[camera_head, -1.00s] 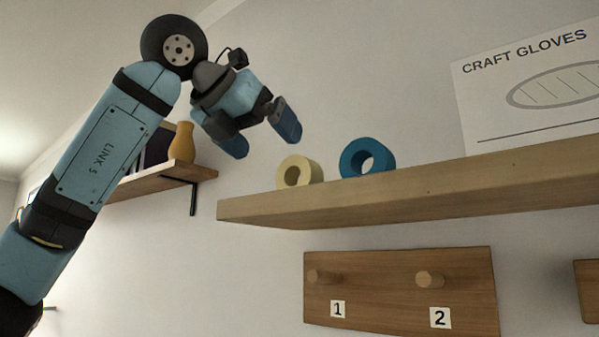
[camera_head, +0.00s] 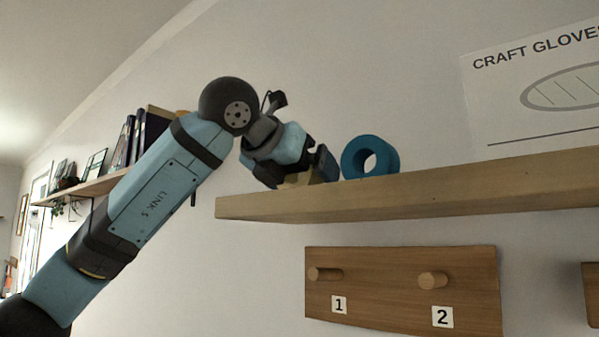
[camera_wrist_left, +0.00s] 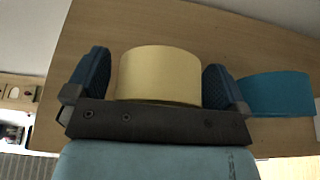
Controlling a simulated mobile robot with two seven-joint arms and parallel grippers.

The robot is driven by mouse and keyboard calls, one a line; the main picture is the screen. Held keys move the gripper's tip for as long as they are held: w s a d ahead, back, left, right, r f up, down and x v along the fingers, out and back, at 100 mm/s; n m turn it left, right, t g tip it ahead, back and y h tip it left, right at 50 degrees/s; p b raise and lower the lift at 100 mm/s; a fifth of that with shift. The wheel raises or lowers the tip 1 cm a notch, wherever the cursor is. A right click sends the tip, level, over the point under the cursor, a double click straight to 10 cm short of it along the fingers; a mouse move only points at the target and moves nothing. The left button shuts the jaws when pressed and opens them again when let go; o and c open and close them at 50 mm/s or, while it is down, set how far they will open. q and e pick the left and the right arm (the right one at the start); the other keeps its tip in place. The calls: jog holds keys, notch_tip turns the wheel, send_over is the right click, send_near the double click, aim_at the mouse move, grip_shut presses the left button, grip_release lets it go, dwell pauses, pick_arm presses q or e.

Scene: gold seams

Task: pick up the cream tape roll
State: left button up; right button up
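The cream tape roll (camera_wrist_left: 160,75) stands on the wooden shelf (camera_head: 420,197), between the two blue fingers of my left gripper (camera_wrist_left: 158,84) in the left wrist view. A gap shows on its left side; the right finger is very close to it, and I cannot tell if they touch. In the head view my left gripper (camera_head: 299,171) is at the shelf's left end and hides most of the cream roll (camera_head: 297,180). The gripper is open around the roll. My right gripper is not in view.
A blue tape roll (camera_head: 370,157) stands just right of the left gripper, and it shows close beside the right finger in the wrist view (camera_wrist_left: 276,93). A "CRAFT GLOVES" sign (camera_head: 545,90) is behind the shelf. A peg board (camera_head: 400,293) hangs below.

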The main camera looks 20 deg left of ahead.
pick_arm(q)
jog(key=shift+s, duration=0.15)
jog(key=c, duration=1)
jog(key=shift+r, duration=0.15)
notch_tip(320, 180, up, 20)
jog(key=shift+f, duration=0.1)
